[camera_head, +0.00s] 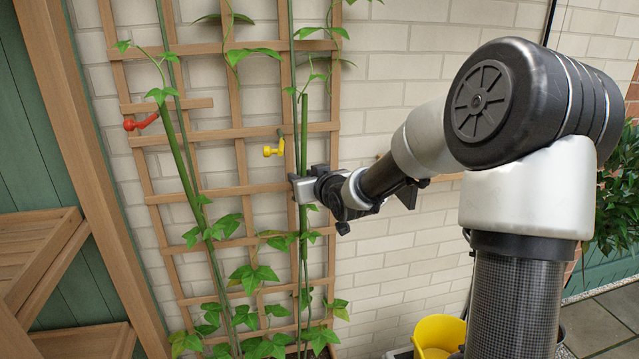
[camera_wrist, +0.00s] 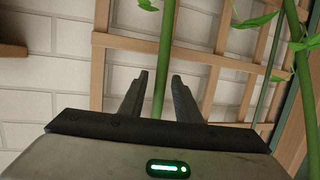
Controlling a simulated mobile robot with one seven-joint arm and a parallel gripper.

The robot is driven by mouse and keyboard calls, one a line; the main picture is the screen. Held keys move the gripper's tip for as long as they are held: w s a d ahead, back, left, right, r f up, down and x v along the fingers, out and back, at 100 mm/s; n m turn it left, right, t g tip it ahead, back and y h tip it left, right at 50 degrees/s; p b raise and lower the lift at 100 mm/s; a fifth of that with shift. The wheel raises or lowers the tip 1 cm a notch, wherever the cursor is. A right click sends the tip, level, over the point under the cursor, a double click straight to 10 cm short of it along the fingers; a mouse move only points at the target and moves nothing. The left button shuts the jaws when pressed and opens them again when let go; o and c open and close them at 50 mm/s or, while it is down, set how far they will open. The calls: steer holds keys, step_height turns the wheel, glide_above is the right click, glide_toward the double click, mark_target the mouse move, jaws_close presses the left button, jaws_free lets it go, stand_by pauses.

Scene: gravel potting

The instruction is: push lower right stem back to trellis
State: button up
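The right green stem (camera_head: 304,135) runs nearly upright in front of the wooden trellis (camera_head: 215,134), close to its right-hand upright slats. My gripper (camera_head: 300,189) is at this stem, at mid height and just below a yellow clip (camera_head: 273,151). In the wrist view the stem (camera_wrist: 163,65) passes between the two fingers of my gripper (camera_wrist: 160,76), with visible gaps on both sides. The fingers are apart, not closed on it. Trellis slats (camera_wrist: 190,55) show behind the fingers. Whether the stem touches the trellis there, I cannot tell.
Leaves (camera_head: 262,275) crowd the lower trellis. A wooden shelf (camera_head: 40,240) stands at left and a yellow bucket (camera_head: 438,333) at lower right. The pale brick wall is behind.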

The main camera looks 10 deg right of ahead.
steer(key=p+v, duration=0.2)
steer(key=v, duration=1.1)
steer(key=shift+s+r+p, duration=0.15)
steer(key=shift+s+p, duration=0.15)
steer(key=shift+p, duration=0.1)
steer(key=shift+d, duration=0.1)
